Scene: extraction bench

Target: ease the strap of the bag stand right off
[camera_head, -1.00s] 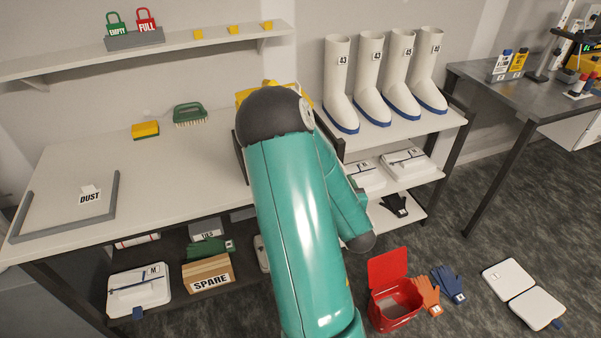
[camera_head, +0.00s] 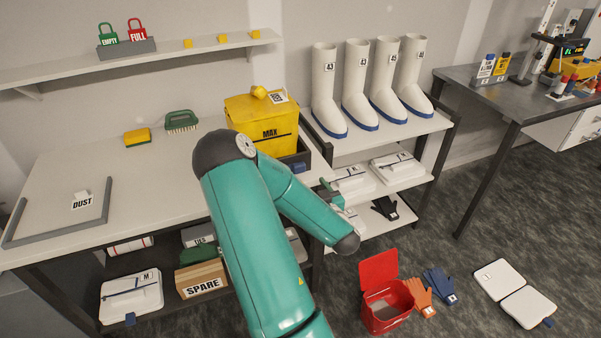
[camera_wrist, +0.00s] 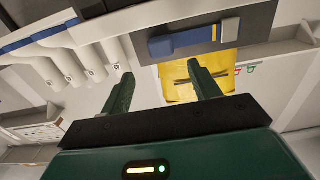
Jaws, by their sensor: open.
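The bag stand (camera_head: 316,163) is a dark grey holder on the bench's right end, around a yellow bag (camera_head: 270,137) marked MAX. The yellow bag also shows in the wrist view (camera_wrist: 186,92). A blue strap (camera_wrist: 180,42) lies across the stand's dark front face (camera_wrist: 262,22), with a small yellow mark near one end. In the head view only a bit of blue shows low on the stand. My gripper (camera_wrist: 162,86) is open and empty, facing the stand's front, with the strap beyond its fingertips and apart from them. My arm hides most of the gripper in the head view.
White boots (camera_head: 357,95) stand on the rack to the right, with white packs below. A red open box (camera_head: 384,305) and gloves (camera_head: 420,297) lie on the floor. A brush (camera_head: 181,122) and sponge (camera_head: 137,137) sit at the bench's back. The bench's middle is clear.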

